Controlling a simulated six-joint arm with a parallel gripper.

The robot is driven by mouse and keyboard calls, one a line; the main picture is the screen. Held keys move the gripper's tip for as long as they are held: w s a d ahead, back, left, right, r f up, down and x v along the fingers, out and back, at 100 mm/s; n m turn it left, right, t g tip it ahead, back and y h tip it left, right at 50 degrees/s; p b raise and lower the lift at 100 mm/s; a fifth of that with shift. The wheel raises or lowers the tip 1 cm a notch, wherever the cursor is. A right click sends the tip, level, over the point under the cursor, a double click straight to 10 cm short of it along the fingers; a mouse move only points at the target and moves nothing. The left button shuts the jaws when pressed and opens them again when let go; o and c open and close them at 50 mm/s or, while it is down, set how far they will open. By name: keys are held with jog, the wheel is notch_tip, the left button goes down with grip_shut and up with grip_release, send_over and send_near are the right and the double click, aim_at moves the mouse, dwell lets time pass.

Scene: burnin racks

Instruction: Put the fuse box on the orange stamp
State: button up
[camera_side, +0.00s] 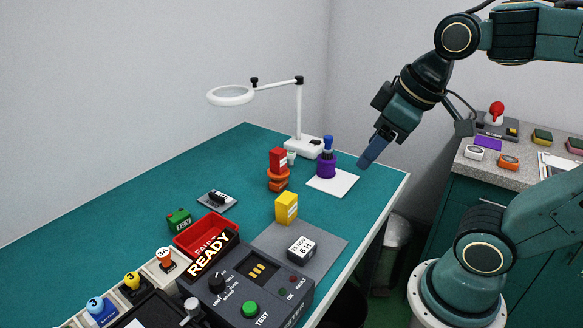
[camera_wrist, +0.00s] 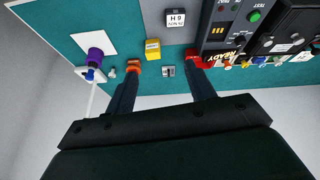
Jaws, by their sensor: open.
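The orange stamp (camera_side: 278,185) stands on the teal table in the side view, left of a white sheet. No readable marking tells which box is the fuse box. My gripper (camera_side: 366,162) is open and empty, right of and apart from the stamp, tilted downward. In the wrist view, the left finger partly hides the orange stamp (camera_wrist: 133,65); the yellow box (camera_wrist: 153,48) shows beyond the fingers.
A purple stamp with blue handle (camera_side: 326,165) stands on the white sheet (camera_side: 345,184). Behind is a magnifier lamp (camera_side: 302,142). A red tray (camera_side: 195,236), test unit (camera_side: 250,283) and black-and-white block (camera_side: 301,248) lie nearer. Bare table lies left of the stamp.

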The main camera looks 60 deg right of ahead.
jog(key=shift+s+a+f+m, duration=0.15)
jog(key=shift+s+f+m, duration=0.3)
jog(key=shift+s, duration=0.25)
jog(key=shift+s+a+f+m, duration=0.1)
jog(key=shift+s+f+m, duration=0.3)
jog(key=shift+s, duration=0.25)
